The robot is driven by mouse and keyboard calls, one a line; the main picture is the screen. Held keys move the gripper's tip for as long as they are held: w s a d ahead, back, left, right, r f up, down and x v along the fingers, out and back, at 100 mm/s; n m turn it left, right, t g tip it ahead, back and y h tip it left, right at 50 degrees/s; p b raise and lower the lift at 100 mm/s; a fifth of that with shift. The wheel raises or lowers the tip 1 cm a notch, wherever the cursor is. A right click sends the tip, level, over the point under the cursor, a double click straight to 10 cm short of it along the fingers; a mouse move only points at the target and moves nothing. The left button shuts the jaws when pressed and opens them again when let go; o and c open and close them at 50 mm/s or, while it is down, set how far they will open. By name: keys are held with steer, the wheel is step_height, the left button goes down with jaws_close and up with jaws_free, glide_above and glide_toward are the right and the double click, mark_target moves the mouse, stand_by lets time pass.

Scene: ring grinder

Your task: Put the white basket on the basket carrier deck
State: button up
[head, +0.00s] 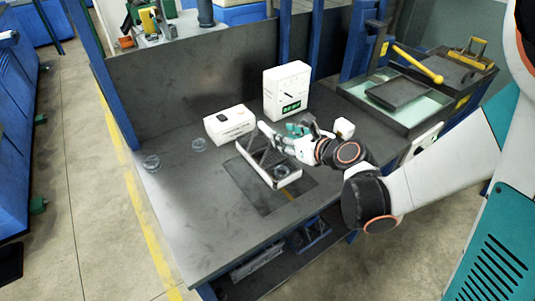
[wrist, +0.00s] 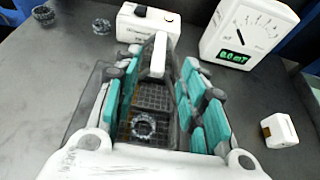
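The white basket (head: 288,181) sits on the dark bench, with white edges and a dark mesh inside. A metal ring (wrist: 143,126) lies in it. Its white upright handle (wrist: 158,57) shows between my fingers in the wrist view. My gripper (head: 293,130), with teal pads, is over the basket's right side. In the wrist view my gripper (wrist: 160,68) has its fingers spread, one on each side of the handle, with gaps visible. I cannot tell which surface is the basket carrier deck.
A white box (head: 230,124) and a dial gauge unit (head: 287,90) stand behind the basket. Two small rings (head: 151,162) lie at left. A dark rectangular patch (head: 262,199) is beside the basket. A small white block (head: 344,128) and a tray with a yellow-handled tool (head: 418,65) are at right.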

mark_target(269, 130)
steer(key=b+x, duration=0.2)
steer(key=x, duration=0.8)
steer(key=shift+w, duration=0.1)
jaws_close()
